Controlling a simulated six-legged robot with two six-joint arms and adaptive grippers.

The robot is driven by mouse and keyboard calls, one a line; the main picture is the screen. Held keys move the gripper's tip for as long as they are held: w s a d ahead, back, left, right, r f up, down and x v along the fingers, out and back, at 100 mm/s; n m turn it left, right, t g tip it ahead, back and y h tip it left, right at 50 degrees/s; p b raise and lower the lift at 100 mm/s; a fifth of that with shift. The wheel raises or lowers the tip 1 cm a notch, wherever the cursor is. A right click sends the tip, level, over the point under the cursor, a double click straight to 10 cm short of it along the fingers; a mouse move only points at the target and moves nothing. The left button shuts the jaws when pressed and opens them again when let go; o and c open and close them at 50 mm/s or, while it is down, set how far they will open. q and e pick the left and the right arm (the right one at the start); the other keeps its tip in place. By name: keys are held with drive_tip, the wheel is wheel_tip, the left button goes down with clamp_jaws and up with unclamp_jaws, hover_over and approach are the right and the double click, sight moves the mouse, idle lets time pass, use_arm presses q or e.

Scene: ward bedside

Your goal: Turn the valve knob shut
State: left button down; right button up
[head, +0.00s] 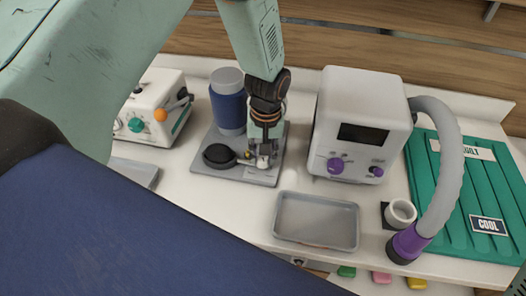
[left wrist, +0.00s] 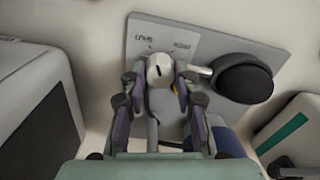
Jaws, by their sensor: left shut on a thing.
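The valve knob (left wrist: 160,69) is small, round and whitish, with a dark pointer mark on its face. In the left wrist view it sits between the two fingers of my left gripper (left wrist: 158,88), which is shut on it. The knob is on a grey base plate (left wrist: 150,38) with small printed labels, too small to read surely. In the head view my left gripper (head: 263,152) reaches down over the grey plate (head: 236,172), and its fingers mostly hide the knob. My right gripper is not in view.
On the plate are a black round part (head: 218,156) and a blue cylinder (head: 229,104). A white machine with purple knobs (head: 356,92) stands right of my gripper. A grey tray (head: 316,237), a hose (head: 449,165) and a green panel (head: 484,205) lie further right.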

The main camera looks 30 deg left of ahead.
sight(265, 157)
use_arm(q)
drive_tip(key=shift+w+n, duration=0.15)
drive_tip(key=shift+n, duration=1.75)
drive_tip(key=c, duration=1)
unclamp_jaws()
wheel_tip(265, 157, up, 12)
drive_tip(key=shift+w+d, duration=0.15)
